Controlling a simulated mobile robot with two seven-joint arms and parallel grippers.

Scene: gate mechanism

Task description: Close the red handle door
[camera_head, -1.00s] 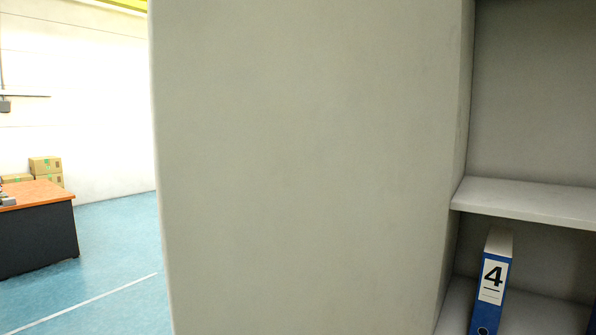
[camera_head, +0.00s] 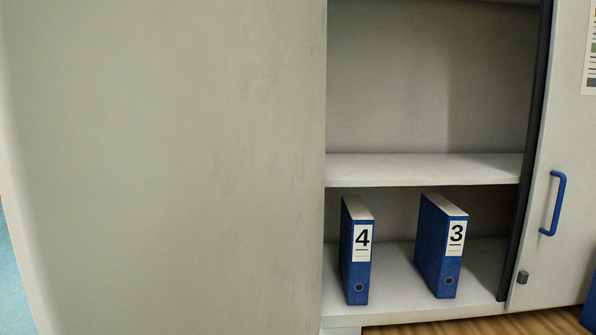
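An open grey-white door panel (camera_head: 170,165) fills the left half of the head view, close to me. No red handle shows on the face that I see. To its right is the open cabinet interior, with a shelf (camera_head: 425,169). A second door (camera_head: 560,110) on the right carries a blue handle (camera_head: 554,204) and appears closed. Neither of my grippers is in view.
Two blue binders stand on the lower shelf: binder 4 (camera_head: 355,255) and binder 3 (camera_head: 438,250). A small dark lock (camera_head: 522,277) sits low on the blue-handled door. Wooden floor (camera_head: 480,325) shows below the cabinet.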

